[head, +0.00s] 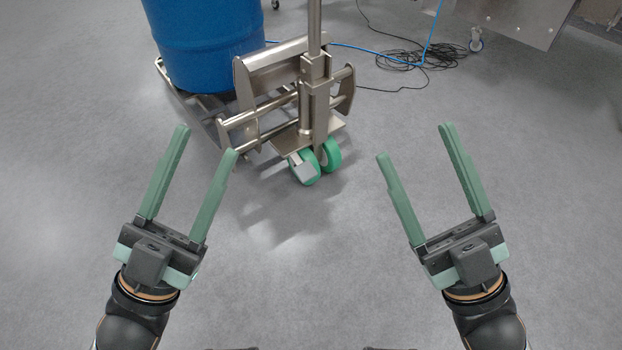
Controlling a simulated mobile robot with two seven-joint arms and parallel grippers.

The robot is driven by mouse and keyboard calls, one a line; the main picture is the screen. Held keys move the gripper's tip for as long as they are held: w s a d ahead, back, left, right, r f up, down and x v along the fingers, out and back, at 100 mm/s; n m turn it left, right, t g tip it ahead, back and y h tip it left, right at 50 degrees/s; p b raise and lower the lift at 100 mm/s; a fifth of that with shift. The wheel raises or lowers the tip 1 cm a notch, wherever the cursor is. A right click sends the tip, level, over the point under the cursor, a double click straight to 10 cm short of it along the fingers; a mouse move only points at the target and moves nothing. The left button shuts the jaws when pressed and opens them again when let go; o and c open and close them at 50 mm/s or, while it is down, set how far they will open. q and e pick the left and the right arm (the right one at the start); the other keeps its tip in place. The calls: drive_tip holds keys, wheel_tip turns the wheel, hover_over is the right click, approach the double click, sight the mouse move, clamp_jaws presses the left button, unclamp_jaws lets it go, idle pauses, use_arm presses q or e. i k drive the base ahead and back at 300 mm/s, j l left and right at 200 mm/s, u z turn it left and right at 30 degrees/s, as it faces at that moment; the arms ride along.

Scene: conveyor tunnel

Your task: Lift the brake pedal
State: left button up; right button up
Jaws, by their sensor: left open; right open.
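A steel pallet-jack-like cart (314,105) stands ahead with green wheels (331,154) under its upright handle post. A small light-grey piece beside the front wheel looks like the brake pedal (303,169); whether it is up or down I cannot tell. My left gripper (207,140) is open and empty, to the left of the pedal and apart from it. My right gripper (415,142) is open and empty, to the right of the wheels and apart from them.
A blue drum (207,45) stands on the cart's forks. Tangled black cable (420,55) and a blue cord lie on the floor behind. A metal unit on castors (515,18) stands at the back right. The grey floor between my grippers is clear.

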sight(305, 171)
drive_tip(key=i+l+u, duration=0.15)
drive_tip(key=i+l, duration=0.15)
drive_tip(key=i+l+u, duration=0.15)
drive_tip(key=l, duration=0.25)
drive_tip(key=i+l+u, duration=0.15)
drive_tip(key=i+l, duration=0.15)
drive_tip(key=l, duration=0.15)
drive_tip(key=i+l+u, duration=0.2)
drive_tip(key=l, duration=0.2)
